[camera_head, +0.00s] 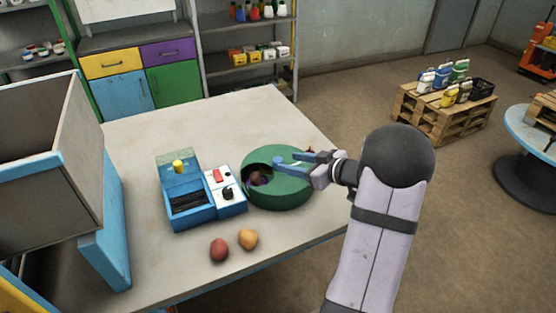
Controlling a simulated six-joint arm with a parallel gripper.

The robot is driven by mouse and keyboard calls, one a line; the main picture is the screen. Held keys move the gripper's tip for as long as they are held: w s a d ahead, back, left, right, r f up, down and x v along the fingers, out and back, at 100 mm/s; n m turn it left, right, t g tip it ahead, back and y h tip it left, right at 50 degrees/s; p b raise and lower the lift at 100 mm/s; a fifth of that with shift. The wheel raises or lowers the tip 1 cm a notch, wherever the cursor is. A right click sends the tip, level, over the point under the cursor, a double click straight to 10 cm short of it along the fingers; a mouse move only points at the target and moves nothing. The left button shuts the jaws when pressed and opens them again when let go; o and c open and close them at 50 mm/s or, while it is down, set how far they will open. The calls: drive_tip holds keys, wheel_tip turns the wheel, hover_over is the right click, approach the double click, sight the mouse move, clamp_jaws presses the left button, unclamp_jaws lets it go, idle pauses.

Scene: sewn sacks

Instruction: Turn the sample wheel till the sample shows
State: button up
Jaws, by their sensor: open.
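The sample wheel, a round green drum (287,194), sits on the table at the picture's centre. A dark opening shows at its left side, with a purplish-brown item (259,179) partly visible inside. My gripper (280,164) has blue fingers and is open over the wheel's top, reaching in from the right. I cannot tell whether the fingers touch the wheel. A small dark red bit (310,150) shows just behind the gripper; most of it is hidden.
A blue device (190,212) with a yellow knob, red switch and black dial stands left of the wheel. A red lump (219,250) and a yellow-orange lump (248,239) lie in front. A large open box (105,230) stands at left. The table's back is clear.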

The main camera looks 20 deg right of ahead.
sight(278, 159)
drive_tip(key=shift+p+x, duration=0.65)
drive_tip(key=shift+x, duration=2.75)
drive_tip(key=shift+r, duration=0.1)
clamp_jaws()
drive_tip(key=shift+r, duration=0.1)
